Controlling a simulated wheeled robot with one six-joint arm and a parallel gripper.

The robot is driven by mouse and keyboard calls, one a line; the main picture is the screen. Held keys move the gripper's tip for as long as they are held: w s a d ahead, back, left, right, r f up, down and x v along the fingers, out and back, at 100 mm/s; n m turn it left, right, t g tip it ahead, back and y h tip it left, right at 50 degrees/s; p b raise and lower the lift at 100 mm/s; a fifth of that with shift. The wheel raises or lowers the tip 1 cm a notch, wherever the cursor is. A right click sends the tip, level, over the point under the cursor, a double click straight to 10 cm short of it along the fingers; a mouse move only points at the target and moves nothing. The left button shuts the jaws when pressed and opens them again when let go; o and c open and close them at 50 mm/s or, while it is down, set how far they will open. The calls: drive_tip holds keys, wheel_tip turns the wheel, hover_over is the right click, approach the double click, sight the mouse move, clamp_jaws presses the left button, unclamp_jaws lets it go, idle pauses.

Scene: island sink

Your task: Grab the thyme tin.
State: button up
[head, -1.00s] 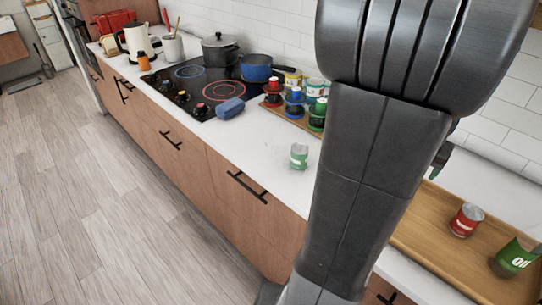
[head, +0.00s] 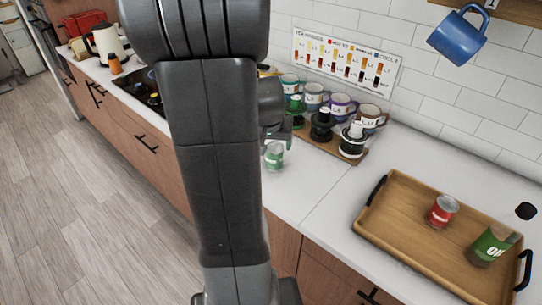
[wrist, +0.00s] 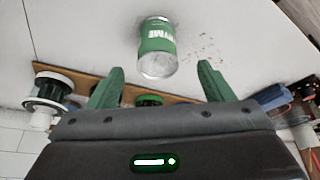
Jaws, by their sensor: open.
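The thyme tin (wrist: 157,42), silver with a green label, stands on the white counter, and its lettering shows upside down in the wrist view. My gripper (wrist: 161,70) is open and empty. In the wrist view its two green fingers point toward the tin, one to each side of it and apart from it. In the head view my arm hides most of the gripper.
A wooden tray (head: 400,197) at right holds a red can (head: 442,211) and a green oil tin (head: 492,246). Dark crumbs lie beside the tin.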

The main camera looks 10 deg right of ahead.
sight(275, 154)
drive_tip(key=shift+d+p+x, duration=0.15)
drive_tip(key=shift+p+x, duration=0.15)
drive_tip(key=shift+x, duration=2)
drive_tip(key=shift+d+p+x, duration=0.1)
drive_tip(key=shift+p+x, duration=0.15)
drive_tip(key=shift+x, duration=2.05)
drive_tip(key=shift+w+r, duration=0.1)
drive_tip(key=shift+w, duration=0.05)
drive_tip(key=c, duration=1.1)
drive_tip(key=shift+o, duration=0.2)
drive_tip(key=shift+r, duration=0.1)
